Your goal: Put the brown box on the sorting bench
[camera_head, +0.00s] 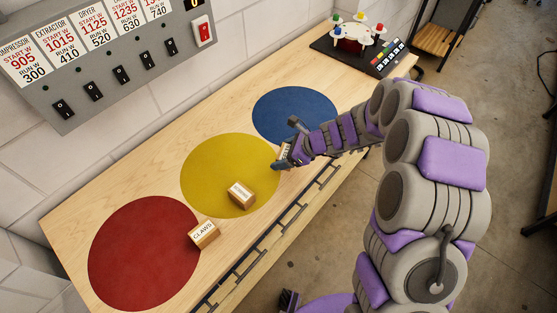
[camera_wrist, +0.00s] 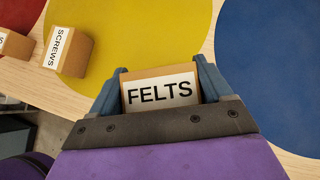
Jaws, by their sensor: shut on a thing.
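A brown box labelled FELTS (camera_wrist: 160,90) is between the two fingers of my gripper (camera_wrist: 160,74), which is shut on it. In the head view my gripper (camera_head: 282,158) is at the right edge of the yellow circle, near the bench's front edge, and mostly hides the box. I cannot tell whether the box touches the bench. The sorting bench (camera_head: 130,188) has a light wood top with a red circle (camera_head: 140,255), a yellow circle (camera_head: 225,165) and a blue circle (camera_head: 290,108).
A brown SCREWS box (camera_head: 240,195) sits on the yellow circle's front part. A brown CLAWS box (camera_head: 204,234) sits at the red circle's right edge. A dark device with coloured knobs (camera_head: 360,45) stands at the bench's far end. A switch panel (camera_head: 110,60) hangs behind.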

